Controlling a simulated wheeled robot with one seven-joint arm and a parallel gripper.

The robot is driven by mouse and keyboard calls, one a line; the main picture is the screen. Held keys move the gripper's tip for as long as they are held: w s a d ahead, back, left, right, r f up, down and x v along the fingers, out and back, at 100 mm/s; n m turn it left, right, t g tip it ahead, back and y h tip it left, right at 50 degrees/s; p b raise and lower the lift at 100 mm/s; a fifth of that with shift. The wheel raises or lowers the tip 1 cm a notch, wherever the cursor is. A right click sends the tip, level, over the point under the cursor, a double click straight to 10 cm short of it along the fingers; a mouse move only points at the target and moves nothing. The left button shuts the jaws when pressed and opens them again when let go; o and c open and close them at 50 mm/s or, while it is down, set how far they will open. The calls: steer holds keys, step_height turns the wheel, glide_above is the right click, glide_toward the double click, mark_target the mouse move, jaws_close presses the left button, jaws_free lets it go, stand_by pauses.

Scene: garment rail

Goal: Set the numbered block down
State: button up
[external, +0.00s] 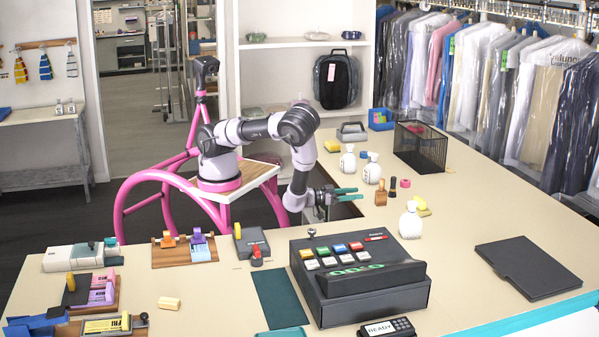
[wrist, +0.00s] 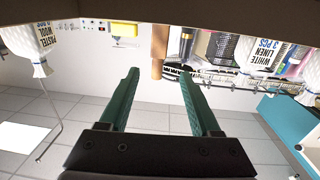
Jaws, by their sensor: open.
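My gripper (external: 346,192) has green fingers and reaches out over the inner edge of the counter (external: 480,215). In the wrist view, its fingers (wrist: 159,74) are spread apart with nothing held between them. I cannot read a number on any block, so I cannot tell which is the numbered block. A brown wooden-handled piece (external: 380,194) stands just right of my fingertips; a similar brown shape (wrist: 160,52) shows between the fingers in the wrist view.
White tagged bags (external: 411,222) stand on the counter right of my gripper. A black mesh bin (external: 420,146) is behind them. A black cash register (external: 358,283) is in front, with a dark folder (external: 527,267) to its right. Bare counter lies between folder and bin.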

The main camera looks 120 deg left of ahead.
steer(key=w+d+r+m+g+h, duration=0.1)
steer(key=w+d+r+h, duration=0.25)
steer(key=d+r, duration=0.3)
steer(key=w+d+r+m+g+h, duration=0.1)
steer(key=w+d+r+m+h, duration=0.15)
steer(key=d+r+h, duration=0.35)
steer(key=s+d+r+m+g+h, duration=0.1)
steer(key=s+d+r+m, duration=0.2)
steer(key=s+r, duration=0.4)
steer(key=s+d+r+m+g+h, duration=0.1)
steer(key=s+d+r+m, duration=0.2)
steer(key=s+r, duration=0.4)
step_height(320, 180, up, 4)
steer(key=shift+s+d+f+g, duration=0.25)
steer(key=shift+d+g, duration=0.15)
steer(key=shift+d, duration=0.35)
steer(key=s+r+m, duration=0.1)
steer(key=s, duration=0.3)
steer(key=s+a+r+m+g+y, duration=0.1)
steer(key=s+r, duration=0.1)
steer(key=s, duration=0.3)
steer(key=s+r+m, duration=0.1)
steer(key=s, duration=0.3)
steer(key=shift+s+a+r+y, duration=0.25)
steer(key=shift+s+r, duration=0.15)
steer(key=shift+s+a+g, duration=0.1)
steer(key=shift+s+g, duration=0.2)
